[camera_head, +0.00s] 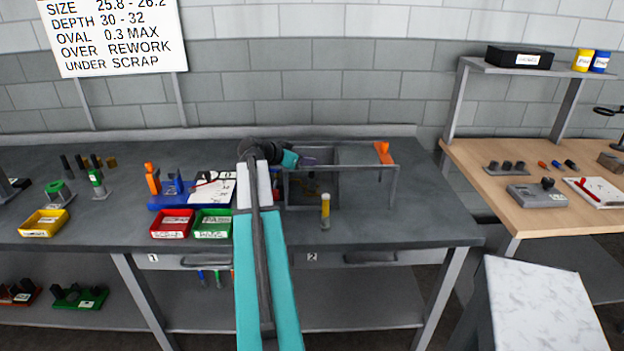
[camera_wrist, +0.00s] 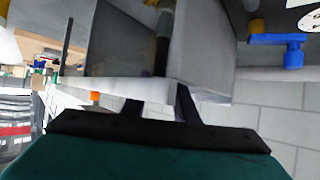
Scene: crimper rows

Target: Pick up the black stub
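Several dark upright stubs (camera_head: 80,161) stand at the back left of the grey bench, beside brassy ones. I cannot tell which is the black stub of the task. My gripper's two dark fingers (camera_wrist: 160,103) are apart with nothing clearly held between them. In the head view my teal wrist (camera_head: 290,158) is over the grey open-topped frame, and the fingers are not clear there.
Red (camera_head: 171,232), green (camera_head: 213,232) and yellow (camera_head: 44,231) trays line the bench front. A blue fixture (camera_head: 172,190) is left of my arm. A white-topped block (camera_head: 545,300) is at lower right.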

